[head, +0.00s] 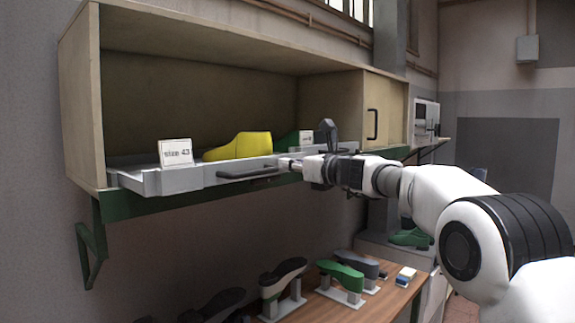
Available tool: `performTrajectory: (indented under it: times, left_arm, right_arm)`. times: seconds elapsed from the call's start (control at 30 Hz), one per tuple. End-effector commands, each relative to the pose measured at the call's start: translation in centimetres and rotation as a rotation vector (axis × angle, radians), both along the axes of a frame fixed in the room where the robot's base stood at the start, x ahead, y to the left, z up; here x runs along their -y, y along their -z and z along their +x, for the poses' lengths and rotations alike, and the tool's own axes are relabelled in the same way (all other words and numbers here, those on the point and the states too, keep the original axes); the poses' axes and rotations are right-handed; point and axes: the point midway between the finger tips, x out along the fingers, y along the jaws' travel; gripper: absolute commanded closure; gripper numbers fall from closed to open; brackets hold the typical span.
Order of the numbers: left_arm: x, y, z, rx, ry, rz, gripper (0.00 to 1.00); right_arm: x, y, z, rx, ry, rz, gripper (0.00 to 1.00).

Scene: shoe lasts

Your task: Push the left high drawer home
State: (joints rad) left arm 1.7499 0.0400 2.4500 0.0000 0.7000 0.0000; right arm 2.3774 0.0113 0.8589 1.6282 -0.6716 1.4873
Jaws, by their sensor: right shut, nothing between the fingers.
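The left high drawer (205,179) is a grey tray in the wooden wall cabinet (80,110). Its front stands out a little past the cabinet's front edge. A dark bar handle (250,174) is on the drawer front. My right gripper (288,164) is shut and empty, at the right end of the drawer front, just right of the handle. It looks close to or touching the front; I cannot tell which. My left gripper is not in view.
The drawer holds a yellow last (240,146), a green last (288,142) and a "size 43" card (176,153). A closed cabinet door (385,110) is on the right. Below, several lasts stand on a wooden bench (375,305).

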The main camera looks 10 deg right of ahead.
Motion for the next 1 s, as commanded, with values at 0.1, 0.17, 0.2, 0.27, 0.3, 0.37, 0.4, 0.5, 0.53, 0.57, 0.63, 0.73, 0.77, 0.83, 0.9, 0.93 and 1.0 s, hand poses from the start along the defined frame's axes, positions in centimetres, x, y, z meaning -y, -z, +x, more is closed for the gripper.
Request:
performTrajectory:
  times: [0.1,0.17,0.2,0.27,0.3,0.37,0.4,0.5,0.53,0.57,0.63,0.73,0.77,0.83,0.9,0.93,1.0]
  left_arm:
    - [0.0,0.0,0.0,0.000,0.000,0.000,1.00]
    - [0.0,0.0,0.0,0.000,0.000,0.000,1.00]
    - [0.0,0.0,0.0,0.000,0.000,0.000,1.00]
    - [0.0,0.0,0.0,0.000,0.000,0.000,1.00]
    - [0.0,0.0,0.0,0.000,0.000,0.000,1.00]
    - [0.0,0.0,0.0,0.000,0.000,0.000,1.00]
    - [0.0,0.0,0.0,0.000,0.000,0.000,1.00]
    - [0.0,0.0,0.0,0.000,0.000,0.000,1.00]
    - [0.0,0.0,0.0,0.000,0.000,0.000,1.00]
    - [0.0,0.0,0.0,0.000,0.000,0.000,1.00]
    - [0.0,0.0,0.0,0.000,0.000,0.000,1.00]
    - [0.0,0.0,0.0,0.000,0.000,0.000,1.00]
    - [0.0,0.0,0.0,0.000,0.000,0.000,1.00]
    - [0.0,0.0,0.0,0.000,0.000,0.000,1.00]
    - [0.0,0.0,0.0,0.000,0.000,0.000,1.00]
    - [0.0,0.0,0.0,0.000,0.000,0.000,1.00]
    - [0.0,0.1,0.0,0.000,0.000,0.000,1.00]
  right_arm:
    - [-0.6,0.1,0.8,0.001,-0.001,-0.003,1.00]
    - [-0.9,0.0,1.2,0.002,-0.001,-0.001,1.00]
    - [-1.2,0.1,1.5,0.001,0.000,-0.002,1.00]
    - [-1.5,0.1,1.9,0.002,-0.001,-0.001,1.00]
    - [-1.8,0.1,2.2,0.003,-0.001,-0.002,1.00]
    - [-2.1,0.1,2.7,0.002,-0.002,-0.003,1.00]
    - [-2.3,0.0,2.9,0.003,-0.001,-0.003,1.00]
    - [-2.6,0.0,3.3,0.002,0.001,-0.001,1.00]
    - [-2.6,0.1,3.4,0.001,0.001,-0.002,1.00]
    - [-2.7,0.1,3.4,0.001,0.001,-0.001,1.00]
    - [-2.7,0.0,3.4,0.000,0.001,0.000,1.00]
    - [-2.7,0.0,3.4,0.000,0.001,0.000,1.00]
    - [-2.7,0.0,3.4,0.000,0.001,0.000,1.00]
    - [-2.6,0.0,3.4,0.000,0.001,0.000,1.00]
    - [-2.6,0.0,3.4,0.000,0.002,0.000,1.00]
    - [-2.6,0.0,3.4,0.000,0.003,0.000,1.00]
    - [-2.6,0.0,3.3,0.001,0.005,-0.001,1.00]
